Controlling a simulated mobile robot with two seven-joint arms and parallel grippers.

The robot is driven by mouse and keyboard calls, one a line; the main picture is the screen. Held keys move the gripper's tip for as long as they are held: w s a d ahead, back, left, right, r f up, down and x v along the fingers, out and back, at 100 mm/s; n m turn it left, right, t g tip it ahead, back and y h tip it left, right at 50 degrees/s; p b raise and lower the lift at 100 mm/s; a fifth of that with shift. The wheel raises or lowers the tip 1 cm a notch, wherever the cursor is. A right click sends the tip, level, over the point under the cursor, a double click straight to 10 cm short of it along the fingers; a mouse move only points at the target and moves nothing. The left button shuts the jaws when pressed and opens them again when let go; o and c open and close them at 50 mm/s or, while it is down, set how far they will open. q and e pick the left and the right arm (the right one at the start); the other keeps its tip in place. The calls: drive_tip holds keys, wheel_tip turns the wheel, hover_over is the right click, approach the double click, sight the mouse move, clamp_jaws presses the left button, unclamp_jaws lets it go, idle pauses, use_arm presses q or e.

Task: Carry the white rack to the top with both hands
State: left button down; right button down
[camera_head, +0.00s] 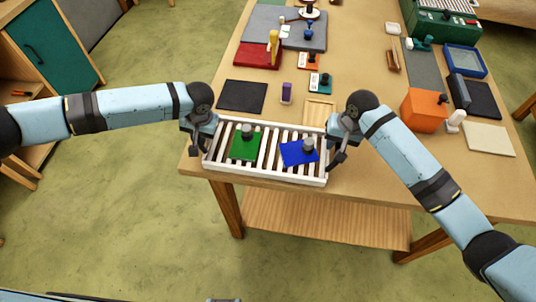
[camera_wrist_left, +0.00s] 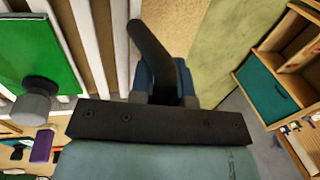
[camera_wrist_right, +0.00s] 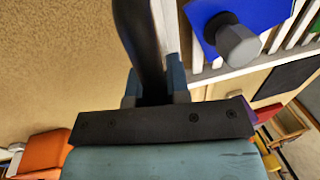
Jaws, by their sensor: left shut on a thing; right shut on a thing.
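The white rack (camera_head: 262,178) is a slatted tray at the near edge of the wooden table. A green panel (camera_head: 245,146) with a grey knob and a blue panel (camera_head: 297,155) with a grey knob lie on its slats. My left gripper (camera_head: 206,148) is shut on the rack's left end. My right gripper (camera_head: 335,155) is shut on its right end. The left wrist view shows white slats (camera_wrist_left: 92,35) and the green panel (camera_wrist_left: 35,55). The right wrist view shows the blue panel (camera_wrist_right: 262,12) beside the rack's edge. I cannot tell whether the rack touches the table.
A dark mat (camera_head: 242,96), a purple block (camera_head: 286,92) and a light wooden tray (camera_head: 319,112) lie just behind the rack. An orange box (camera_head: 423,110) and a white bottle (camera_head: 456,121) stand at the right. Bare tabletop (camera_head: 380,190) lies at the near right.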

use_arm(q)
drive_tip(key=shift+w+a+f+b, duration=0.1)
drive_tip(key=shift+a+f+b, duration=0.05)
drive_tip(key=shift+f+b, duration=0.3)
use_arm(e)
drive_tip(key=shift+w+d+f, duration=0.1)
drive_tip(key=shift+f, duration=0.4)
use_arm(q)
drive_tip(key=c, duration=1.1)
unclamp_jaws()
use_arm(e)
drive_tip(key=c, duration=1.1)
unclamp_jaws()
use_arm(q)
drive_tip(key=shift+s, duration=0.2)
use_arm(e)
drive_tip(key=shift+s, duration=0.2)
drive_tip(key=shift+r, duration=0.1)
use_arm(q)
wheel_tip(320, 180, up, 12)
drive_tip(key=d, duration=0.2)
drive_tip(key=shift+s+d, duration=0.15)
drive_tip(key=shift+d, duration=0.1)
use_arm(e)
wheel_tip(320, 180, up, 12)
drive_tip(key=d, duration=0.2)
